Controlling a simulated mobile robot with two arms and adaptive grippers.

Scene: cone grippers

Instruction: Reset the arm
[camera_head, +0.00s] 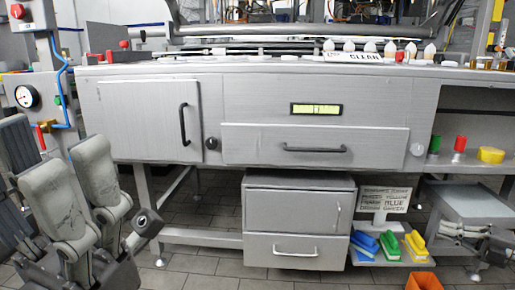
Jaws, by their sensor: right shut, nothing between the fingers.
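Grey and dark parts at the left edge are cut off by the frame.
The bench has a door with a black handle (184,111) and a wide drawer (315,148). A grey drawer cabinet (297,205) stands below. A gauge (27,96) stands at the left. An orange bin (424,281) is at the bottom right.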

